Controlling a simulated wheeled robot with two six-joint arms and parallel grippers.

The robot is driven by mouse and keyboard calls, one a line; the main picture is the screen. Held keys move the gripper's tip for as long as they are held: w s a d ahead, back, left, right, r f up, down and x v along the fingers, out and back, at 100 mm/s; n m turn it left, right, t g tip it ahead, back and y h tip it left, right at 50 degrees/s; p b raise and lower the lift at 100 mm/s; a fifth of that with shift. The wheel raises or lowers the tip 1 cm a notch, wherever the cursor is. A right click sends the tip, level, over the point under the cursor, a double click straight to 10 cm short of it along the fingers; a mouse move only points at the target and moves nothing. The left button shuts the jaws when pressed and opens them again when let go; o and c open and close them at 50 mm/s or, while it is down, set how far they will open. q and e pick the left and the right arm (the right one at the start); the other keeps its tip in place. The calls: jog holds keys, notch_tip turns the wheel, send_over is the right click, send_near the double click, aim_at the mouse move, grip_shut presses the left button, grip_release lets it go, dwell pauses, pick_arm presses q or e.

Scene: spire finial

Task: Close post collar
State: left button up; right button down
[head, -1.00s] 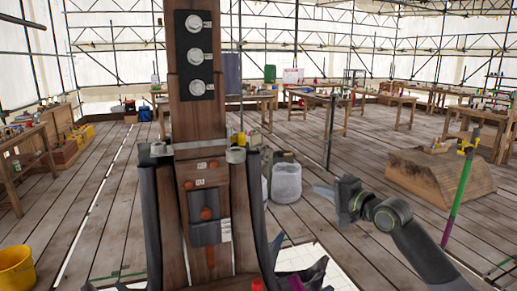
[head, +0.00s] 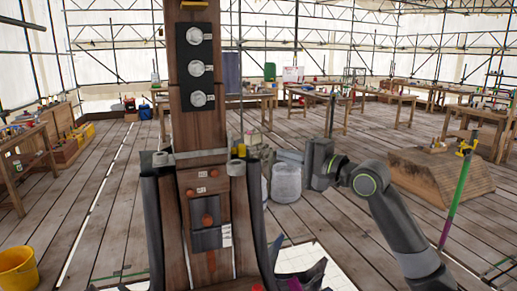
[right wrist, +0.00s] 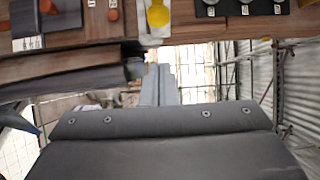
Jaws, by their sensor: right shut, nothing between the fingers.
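The wooden post (head: 197,120) stands upright in the centre of the head view. A grey metal collar band (head: 203,154) crosses its front, with a round grey fitting at each end. In the right wrist view the post (right wrist: 75,65) lies across the top, and a light strip, apparently the collar (right wrist: 150,38), crosses it beside a yellow knob (right wrist: 158,14). My right gripper (head: 283,155) is shut and empty, right of the post and apart from it in the picture. Its fingers (right wrist: 160,82) point toward the post in the right wrist view. Whether the collar is latched cannot be told.
Dark curved ribs (head: 262,225) flank the post's lower part. A wooden block (head: 440,178) and a green and purple pole (head: 458,190) are at the right. A yellow bucket (head: 17,268) is at the lower left.

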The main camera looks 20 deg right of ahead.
aim_at(237, 150)
jog(key=w+a+p, duration=0.3)
jog(key=w+a, duration=0.1)
jog(key=a, duration=0.2)
dwell(0.3)
